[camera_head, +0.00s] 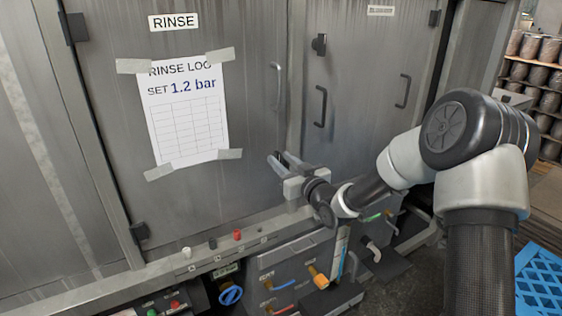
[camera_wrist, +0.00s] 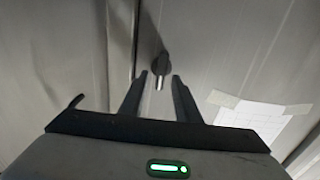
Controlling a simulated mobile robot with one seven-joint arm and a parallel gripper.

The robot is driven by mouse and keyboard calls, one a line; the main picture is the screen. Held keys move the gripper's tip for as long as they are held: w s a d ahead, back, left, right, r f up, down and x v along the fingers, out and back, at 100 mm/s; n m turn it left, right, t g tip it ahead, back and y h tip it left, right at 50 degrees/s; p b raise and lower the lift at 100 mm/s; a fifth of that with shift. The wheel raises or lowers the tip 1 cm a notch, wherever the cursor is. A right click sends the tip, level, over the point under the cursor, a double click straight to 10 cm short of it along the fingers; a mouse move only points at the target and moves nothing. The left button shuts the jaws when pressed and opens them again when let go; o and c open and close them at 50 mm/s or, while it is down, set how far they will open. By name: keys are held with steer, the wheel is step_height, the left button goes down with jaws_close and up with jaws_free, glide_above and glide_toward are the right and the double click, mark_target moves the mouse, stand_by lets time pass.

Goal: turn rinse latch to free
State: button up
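The rinse door (camera_head: 240,190) is the grey left door under the RINSE label (camera_head: 174,22), and it stands shut. Its latch (camera_wrist: 160,68), a dark knob with a pale bar pointing down in the wrist view, sits beside the door seam. In the head view the latch cannot be made out behind my gripper (camera_head: 281,160). In the wrist view my gripper (camera_wrist: 159,77) is open and empty, its fingertips on either side of the latch's pale bar. I cannot tell whether they touch it.
A taped rinse log (camera_head: 188,112) hangs on the rinse door. The right door has a black latch (camera_head: 319,44) and a bar handle (camera_head: 320,106). Below, a ledge carries a red knob (camera_head: 237,234), above pipes and a blue valve wheel (camera_head: 230,294). A blue crate (camera_head: 540,285) stands right.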

steer(key=shift+w+a, duration=0.2)
steer(key=shift+w, duration=0.1)
jaws_close()
steer(key=m, duration=0.6)
steer(key=d+f+m+p, duration=0.1)
steer(key=m, duration=1.1)
steer(key=shift+w+d+f, duration=0.15)
steer(key=shift+w+f, duration=0.1)
steer(key=shift+w, duration=0.15)
stand_by(0.4)
